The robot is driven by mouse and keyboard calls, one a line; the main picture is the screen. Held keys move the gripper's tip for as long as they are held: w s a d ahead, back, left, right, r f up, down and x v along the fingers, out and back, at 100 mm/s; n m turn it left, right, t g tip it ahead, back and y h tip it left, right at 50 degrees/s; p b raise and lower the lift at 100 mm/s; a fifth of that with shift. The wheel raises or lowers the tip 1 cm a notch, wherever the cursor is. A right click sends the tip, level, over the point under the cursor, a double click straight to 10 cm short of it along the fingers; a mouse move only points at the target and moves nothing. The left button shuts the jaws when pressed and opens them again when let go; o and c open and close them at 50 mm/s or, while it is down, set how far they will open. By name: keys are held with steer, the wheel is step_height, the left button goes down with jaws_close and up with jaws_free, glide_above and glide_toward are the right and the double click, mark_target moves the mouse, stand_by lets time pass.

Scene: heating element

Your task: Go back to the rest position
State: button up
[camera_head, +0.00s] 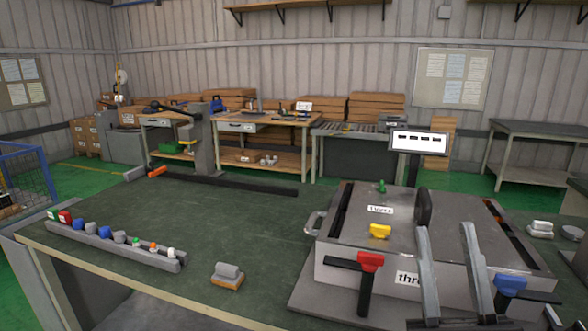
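My gripper does not show clearly anywhere in the head view, so its fingers and anything in them cannot be seen. A grey metal box fixture (345,252) stands at the right of the dark green work table (225,205). Its top bears a yellow knob (380,231), a small green knob (381,186) and a black upright disc (423,207).
A grey rail (110,246) with several coloured pieces lies at the table's left front. A dark bar (235,183) lies along the back. A small display (418,141) stands behind the fixture. The table's middle is clear.

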steer(key=s+d+f+m+g+h+p, duration=0.1)
steer(key=s+f+m+g+h, duration=0.25)
steer(key=s+f, duration=0.4)
steer(key=s+d+f+m+g+h+p, duration=0.1)
steer(key=s+d+f+m+g+h, duration=0.25)
steer(key=f, duration=0.75)
steer(key=s+f+g+y, duration=0.1)
steer(key=s+f+g, duration=0.1)
steer(key=s, duration=0.4)
steer(key=s+a+f+g+y, duration=0.1)
steer(key=s+f+g, duration=0.1)
steer(key=s+f, duration=0.2)
steer(key=s+a+f+n+g+y+p, duration=0.1)
steer(key=s+f+g, duration=0.2)
steer(key=s, duration=0.5)
steer(key=shift+s+f, duration=0.15)
steer(key=shift+s, duration=0.05)
